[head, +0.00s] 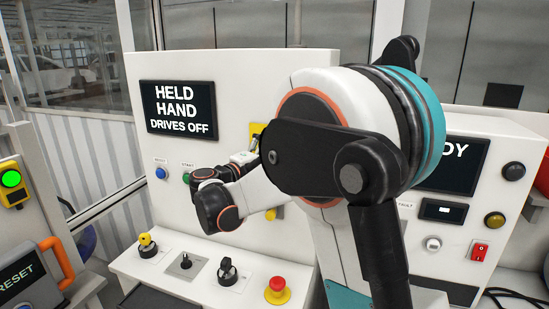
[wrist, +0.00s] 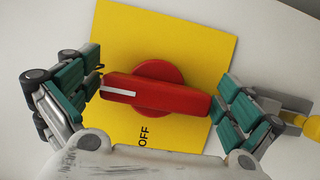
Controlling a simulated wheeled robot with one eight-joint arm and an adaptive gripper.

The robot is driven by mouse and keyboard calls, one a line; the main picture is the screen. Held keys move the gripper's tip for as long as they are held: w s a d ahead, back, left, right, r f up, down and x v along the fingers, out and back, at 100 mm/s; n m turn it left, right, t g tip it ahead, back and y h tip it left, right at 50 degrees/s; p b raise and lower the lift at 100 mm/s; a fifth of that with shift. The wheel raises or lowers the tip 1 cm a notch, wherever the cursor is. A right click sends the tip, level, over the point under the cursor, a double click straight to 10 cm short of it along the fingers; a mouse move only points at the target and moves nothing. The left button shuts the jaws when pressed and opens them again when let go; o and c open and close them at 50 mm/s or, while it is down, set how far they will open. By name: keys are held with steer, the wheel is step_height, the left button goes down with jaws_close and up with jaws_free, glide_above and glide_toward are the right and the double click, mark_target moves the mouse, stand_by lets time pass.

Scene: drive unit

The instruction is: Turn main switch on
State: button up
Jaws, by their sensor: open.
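The main switch is a red rotary handle (wrist: 160,93) on a yellow plate (wrist: 190,35) in the wrist view. The handle lies nearly level across the picture, its white mark toward the left end. The word OFF is printed on the plate below it; no ON label shows. My gripper (wrist: 157,90) is open around the handle, with one finger at each end. I cannot tell whether the pads touch it. In the head view a bit of the yellow plate (head: 257,131) shows behind my arm; the handle is hidden there.
A display (head: 179,108) reads HELD HAND DRIVES OFF. Below are a blue button (head: 161,173), black selector knobs and a red emergency stop (head: 277,290). A yellow-ended part (wrist: 294,121) sticks out just right of my right finger. My arm blocks the panel's middle.

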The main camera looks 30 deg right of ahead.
steer(key=v, duration=1.2)
steer(key=shift+f, duration=0.1)
